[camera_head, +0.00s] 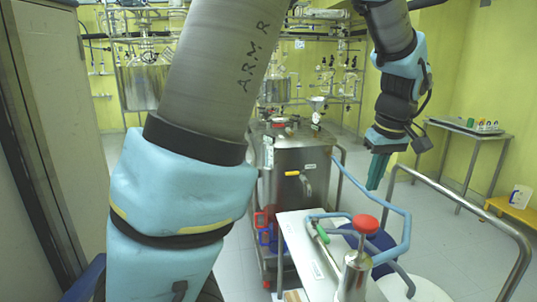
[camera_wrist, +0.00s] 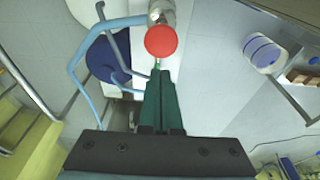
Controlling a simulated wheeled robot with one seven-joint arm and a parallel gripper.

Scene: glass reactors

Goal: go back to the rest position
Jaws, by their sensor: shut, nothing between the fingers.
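My gripper (camera_head: 376,171) hangs from my raised arm at the right of the head view, with its green fingers pointing down. In the wrist view my gripper (camera_wrist: 160,75) shows its two green fingers together and empty. A red knob (camera_head: 365,224) on a metal fitting stands below and slightly left of it in the head view. The red knob also shows just beyond the fingertips in the wrist view (camera_wrist: 161,41). I cannot tell the exact gap, but the head view shows the fingers above the knob.
Blue tubing (camera_head: 408,225) and a metal rail (camera_head: 487,205) lie below and right of my gripper. A steel vessel (camera_head: 297,170) stands behind. A side table (camera_head: 468,134) with a tray is at the right wall. A grey cabinet (camera_head: 60,110) is at the left.

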